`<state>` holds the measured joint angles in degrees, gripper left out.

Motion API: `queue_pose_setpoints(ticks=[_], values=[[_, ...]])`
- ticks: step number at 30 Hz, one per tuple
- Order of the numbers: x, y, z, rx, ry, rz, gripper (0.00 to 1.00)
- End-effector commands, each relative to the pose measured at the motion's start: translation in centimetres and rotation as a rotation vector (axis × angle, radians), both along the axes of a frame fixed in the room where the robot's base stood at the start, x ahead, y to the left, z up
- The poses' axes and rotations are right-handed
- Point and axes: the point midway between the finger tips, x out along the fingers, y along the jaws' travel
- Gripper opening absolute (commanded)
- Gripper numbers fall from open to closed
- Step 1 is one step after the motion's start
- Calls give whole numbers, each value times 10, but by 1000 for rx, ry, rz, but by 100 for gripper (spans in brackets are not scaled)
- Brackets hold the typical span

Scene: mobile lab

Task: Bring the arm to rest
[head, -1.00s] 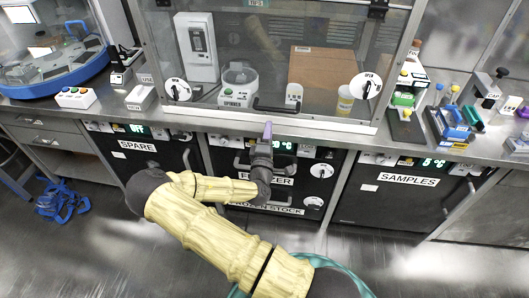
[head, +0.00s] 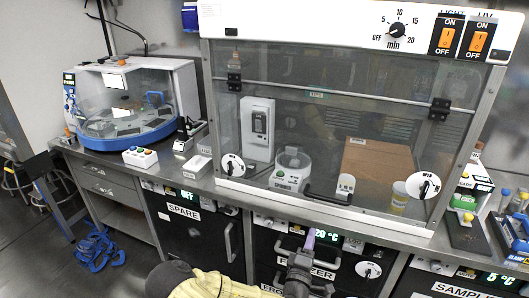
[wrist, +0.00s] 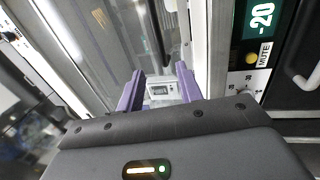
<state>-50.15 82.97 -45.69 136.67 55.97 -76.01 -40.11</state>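My gripper (head: 310,238) is in front of the freezer door (head: 345,287), just below the bench edge, with its purple fingers pointing up in the head view. In the wrist view my gripper (wrist: 160,82) shows two purple fingers spread apart with nothing between them. A white device with a small screen (wrist: 163,88) shows beyond the gap, at a distance. My yellow-sleeved arm is partly cut off by the bottom of the head view.
The steel bench (head: 230,190) runs above the freezer, the SPARE door (head: 190,235) and the SAMPLES door (head: 460,285). A glass-fronted hood (head: 340,110) stands on it. Blue straps (head: 95,248) lie on the floor at left. A blue centrifuge-like machine (head: 125,100) stands at back left.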

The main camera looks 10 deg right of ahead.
Motion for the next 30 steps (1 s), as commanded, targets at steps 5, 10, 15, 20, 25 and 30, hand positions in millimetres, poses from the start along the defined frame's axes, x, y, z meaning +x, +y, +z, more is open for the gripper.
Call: queue_pose_setpoints(ticks=[5, 10, 15, 20, 25, 30], values=[[-4, -15, -5, 140, 43, -68, 36], [-16, -32, -20, 431, 133, -196, 36], [-30, -29, -32, 736, 223, -309, 36], [-44, -14, -30, 995, 308, -388, 36], [-58, 11, -12, 1237, 395, -446, 36], [-73, 36, 22, 1430, 486, -475, 36]])
